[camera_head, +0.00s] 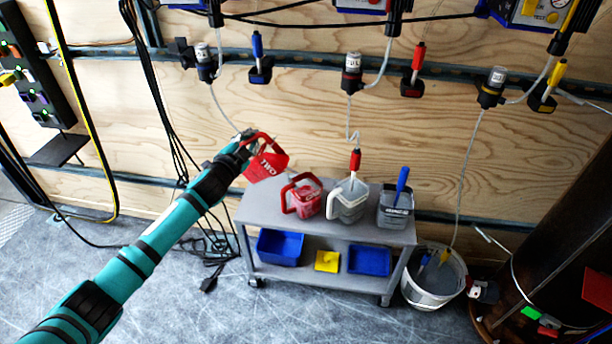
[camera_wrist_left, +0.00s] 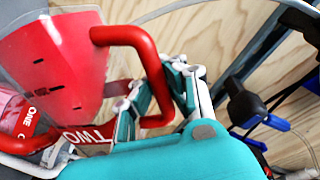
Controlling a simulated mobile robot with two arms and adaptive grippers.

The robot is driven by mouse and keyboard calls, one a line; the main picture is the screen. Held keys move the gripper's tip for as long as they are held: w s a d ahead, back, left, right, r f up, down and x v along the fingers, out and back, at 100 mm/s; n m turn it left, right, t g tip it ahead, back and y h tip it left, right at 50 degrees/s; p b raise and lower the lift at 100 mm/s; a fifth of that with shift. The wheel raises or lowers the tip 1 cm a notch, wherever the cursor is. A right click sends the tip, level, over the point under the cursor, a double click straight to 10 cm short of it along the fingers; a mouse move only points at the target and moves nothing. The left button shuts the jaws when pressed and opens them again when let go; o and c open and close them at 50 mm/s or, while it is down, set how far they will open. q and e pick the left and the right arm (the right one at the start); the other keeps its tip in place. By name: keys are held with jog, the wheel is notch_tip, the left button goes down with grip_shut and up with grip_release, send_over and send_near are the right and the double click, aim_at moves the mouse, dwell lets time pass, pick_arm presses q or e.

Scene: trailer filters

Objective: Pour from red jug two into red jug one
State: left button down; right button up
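Red jug two (camera_head: 266,164), labelled TWO, hangs in the air above the left end of the grey cart, tilted toward the right. My left gripper (camera_head: 249,143) is shut on its red handle. In the left wrist view the gripper fingers (camera_wrist_left: 160,92) wrap the handle, and the jug's red body (camera_wrist_left: 62,65) shows beside them. Red jug one (camera_head: 307,198) stands upright on the cart top, to the right of and below jug two, apart from it. Its ONE label (camera_wrist_left: 27,117) shows at the left edge of the wrist view. My right gripper is not in view.
The cart (camera_head: 262,212) also holds a white-handled jug (camera_head: 347,202) with a red-handled tool and a grey container (camera_head: 396,208) with a blue-handled tool. Blue bins (camera_head: 281,247) sit on its lower shelf. A white bucket (camera_head: 434,285) stands at right. Hoses hang from the wall.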

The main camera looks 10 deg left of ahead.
pick_arm(q)
jog(key=shift+d+r+m, duration=0.2)
jog(key=shift+m, duration=0.1)
dwell(0.4)
jog(key=shift+d+r, duration=0.1)
jog(key=shift+r, duration=0.05)
dwell(0.5)
